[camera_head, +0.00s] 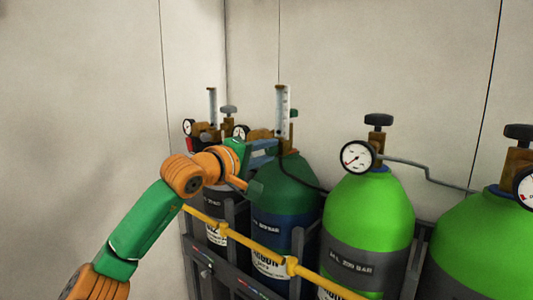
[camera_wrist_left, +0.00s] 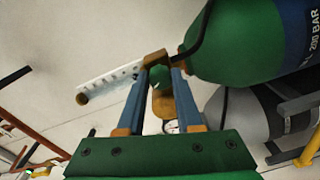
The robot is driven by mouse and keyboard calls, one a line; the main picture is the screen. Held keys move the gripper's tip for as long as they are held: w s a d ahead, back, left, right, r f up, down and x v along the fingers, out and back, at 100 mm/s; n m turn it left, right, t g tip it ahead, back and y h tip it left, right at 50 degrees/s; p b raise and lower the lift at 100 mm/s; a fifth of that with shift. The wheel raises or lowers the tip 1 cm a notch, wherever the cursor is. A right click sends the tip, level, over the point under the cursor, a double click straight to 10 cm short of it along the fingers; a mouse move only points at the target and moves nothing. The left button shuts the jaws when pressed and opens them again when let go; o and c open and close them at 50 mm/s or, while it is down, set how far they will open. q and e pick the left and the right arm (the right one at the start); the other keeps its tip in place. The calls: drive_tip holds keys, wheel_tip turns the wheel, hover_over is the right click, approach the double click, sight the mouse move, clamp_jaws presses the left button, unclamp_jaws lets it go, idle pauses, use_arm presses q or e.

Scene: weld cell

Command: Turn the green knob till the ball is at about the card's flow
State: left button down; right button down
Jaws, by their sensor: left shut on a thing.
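My left gripper (camera_head: 272,147) reaches in from the left to the regulator on the dark green-topped cylinder (camera_head: 289,180). In the left wrist view its two blue-grey fingers (camera_wrist_left: 162,80) close on the green knob (camera_wrist_left: 158,73), which sits between them. In the head view the fingers hide this knob. A clear upright flow tube (camera_head: 283,102) stands above the regulator; it also shows in the left wrist view (camera_wrist_left: 112,78). The ball inside is too small to tell, and I cannot make out a flow card. My right gripper is not in view.
A second flow tube (camera_head: 212,104) and gauge (camera_head: 188,127) stand on the cylinder to the left. Bright green cylinders (camera_head: 368,210) with a gauge (camera_head: 357,157) stand to the right. A yellow rail (camera_head: 262,249) runs in front. Bare walls stand behind.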

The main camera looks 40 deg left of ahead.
use_arm(q)
drive_tip(key=n, duration=0.3)
drive_tip(key=shift+n, duration=0.3)
drive_tip(key=n, duration=0.3)
drive_tip(key=shift+f, duration=0.1)
drive_tip(key=n+h, duration=0.1)
drive_tip(key=n, duration=1.2)
drive_tip(key=shift+h, duration=0.3)
drive_tip(key=n, duration=0.3)
drive_tip(key=shift+n, duration=2.2)
